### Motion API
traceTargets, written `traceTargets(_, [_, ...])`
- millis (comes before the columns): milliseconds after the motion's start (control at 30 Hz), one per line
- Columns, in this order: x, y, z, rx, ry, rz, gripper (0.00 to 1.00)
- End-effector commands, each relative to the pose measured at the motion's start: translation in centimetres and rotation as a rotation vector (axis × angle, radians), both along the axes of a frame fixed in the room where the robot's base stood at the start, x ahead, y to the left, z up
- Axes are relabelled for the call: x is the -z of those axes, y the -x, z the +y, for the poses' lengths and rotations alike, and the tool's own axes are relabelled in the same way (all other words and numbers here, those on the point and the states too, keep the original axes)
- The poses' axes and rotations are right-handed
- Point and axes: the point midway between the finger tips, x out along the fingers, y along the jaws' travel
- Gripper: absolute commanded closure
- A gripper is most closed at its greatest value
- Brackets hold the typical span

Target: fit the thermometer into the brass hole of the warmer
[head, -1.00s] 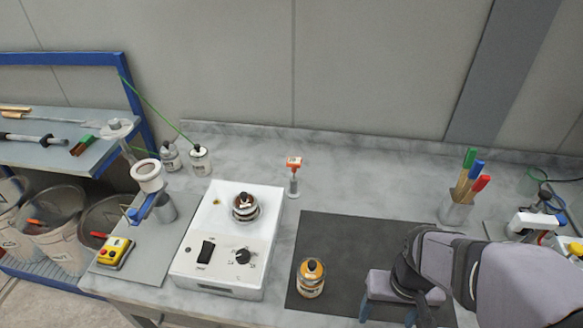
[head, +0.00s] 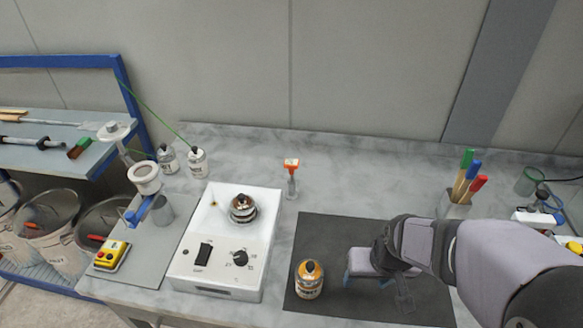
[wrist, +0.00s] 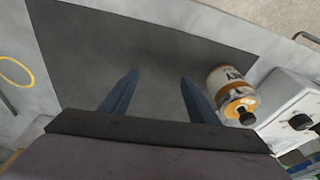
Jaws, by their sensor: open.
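The white warmer (head: 222,240) stands left of centre on the bench, with a switch, a dial and a metal can on top. A small brass-coloured spot (head: 214,204), apparently the hole, shows at its back left. An orange-headed device, apparently the thermometer (head: 291,165), stands upright in a small holder (head: 291,188) behind and right of the warmer. My gripper (head: 352,281) is low over the dark mat, right of the orange-labelled can and well away from the thermometer. In the wrist view, my gripper (wrist: 159,76) is open, with nothing between its fingers.
The orange-labelled can (head: 309,280) stands on the dark mat (head: 330,235), close to my fingers; it also shows in the wrist view (wrist: 232,90). A cup of coloured-handled tools (head: 455,210) stands at the right. Bottles (head: 197,162) stand at the back left. The bench behind the mat is clear.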

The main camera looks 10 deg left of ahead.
Motion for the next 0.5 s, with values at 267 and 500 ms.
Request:
traceTargets(267, [-3.2,-14.6,9.8,-0.172,-0.05,-0.49,0.45])
traceTargets(500, [-8.3,-22.8,17.1,-0.208,0.006,-0.913,0.45])
